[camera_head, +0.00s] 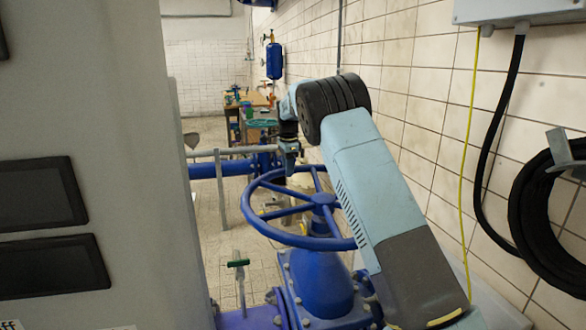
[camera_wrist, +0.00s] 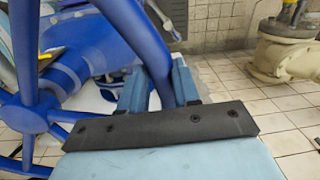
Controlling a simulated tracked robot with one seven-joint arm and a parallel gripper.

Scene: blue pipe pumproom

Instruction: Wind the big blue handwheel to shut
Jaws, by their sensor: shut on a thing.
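The big blue handwheel (camera_head: 256,227) lies nearly flat on top of a blue valve body (camera_head: 318,280) in the head view, with spokes meeting at a central hub. My gripper (camera_head: 289,165) is at the far side of the wheel's rim, below my bent arm. In the wrist view the blue rim (camera_wrist: 148,45) runs down between the two fingers of my gripper (camera_wrist: 160,88), which are shut on it. The hub and spokes (camera_wrist: 28,112) show at the left of the wrist view. My arm hides the right part of the wheel in the head view.
A grey cabinet (camera_head: 90,200) fills the left, close to the wheel. A tiled wall (camera_head: 420,90) stands at the right, with a coiled black hose (camera_head: 535,225) and a yellow cable (camera_head: 468,170). A small green-handled valve (camera_head: 238,264) stands in front of the wheel.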

